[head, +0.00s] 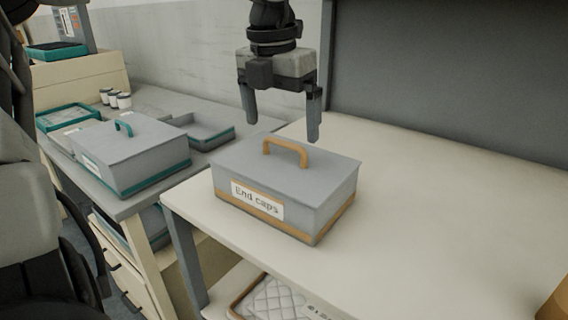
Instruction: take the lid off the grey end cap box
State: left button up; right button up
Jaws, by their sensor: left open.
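The grey end cap box (328,215) stands on the cream table, with an orange band along its bottom and a label reading "End caps" on its front. Its flat grey lid (325,178) is on the box and carries an orange arched handle (286,148). My left gripper (282,124) is open and empty, pointing down. In the picture its fingers are just above and behind the handle, one on each side of it. I cannot tell the exact gap. My right gripper is not in view.
A second grey box (128,155) with a teal handle stands on the left bench, beside open trays (207,131) and small jars (117,99). A quilted item (275,301) lies below.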

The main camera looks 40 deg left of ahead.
aim_at(283, 141)
pick_arm(q)
jog(key=f, duration=0.5)
jog(key=shift+w+d, duration=0.1)
jog(key=shift+w, duration=0.25)
jog(key=c, duration=0.9)
